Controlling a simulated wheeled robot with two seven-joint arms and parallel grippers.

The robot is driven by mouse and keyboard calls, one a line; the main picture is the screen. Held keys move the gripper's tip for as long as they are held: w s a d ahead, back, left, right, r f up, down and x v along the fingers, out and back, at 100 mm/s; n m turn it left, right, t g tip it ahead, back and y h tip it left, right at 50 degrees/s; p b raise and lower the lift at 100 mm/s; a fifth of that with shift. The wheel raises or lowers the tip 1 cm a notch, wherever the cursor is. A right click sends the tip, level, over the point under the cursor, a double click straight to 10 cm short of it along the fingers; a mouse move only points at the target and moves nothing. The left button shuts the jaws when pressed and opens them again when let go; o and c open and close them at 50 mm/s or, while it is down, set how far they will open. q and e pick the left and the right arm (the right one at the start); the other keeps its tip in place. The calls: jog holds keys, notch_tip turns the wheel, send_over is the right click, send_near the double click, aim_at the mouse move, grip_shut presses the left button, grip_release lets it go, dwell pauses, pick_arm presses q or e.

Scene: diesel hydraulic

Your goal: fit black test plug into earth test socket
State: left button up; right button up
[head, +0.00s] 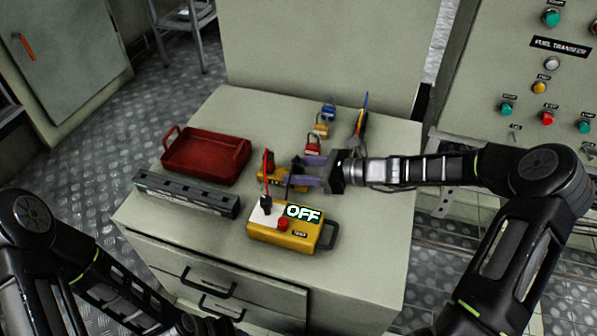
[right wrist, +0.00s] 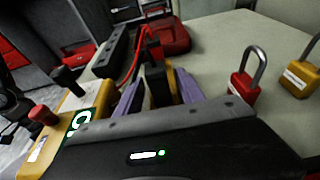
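My right gripper (head: 308,171) has purple fingers, spread apart above the middle of the cabinet top. A black plug-like piece (right wrist: 158,88) stands upright between the fingers in the right wrist view, with a gap on its right side. In the head view a dark upright piece (head: 290,181) shows at the lower fingertip. A yellow block (head: 268,177) lies under the fingers, partly hidden, with a red lead (head: 267,160) by it. The yellow tester (head: 285,234) in front reads OFF, with a black knob-like part and a red button. I cannot make out the earth socket.
A red tray (head: 206,155) and a long dark grey strip (head: 185,194) lie on the left of the cabinet top (head: 370,235). Red (head: 313,146), yellow and blue padlocks stand behind the gripper. The right front of the top is clear.

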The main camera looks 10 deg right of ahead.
grip_shut()
dwell(0.6)
notch_tip(320, 180, up, 10)
jog(key=p, duration=0.3)
dwell(0.6)
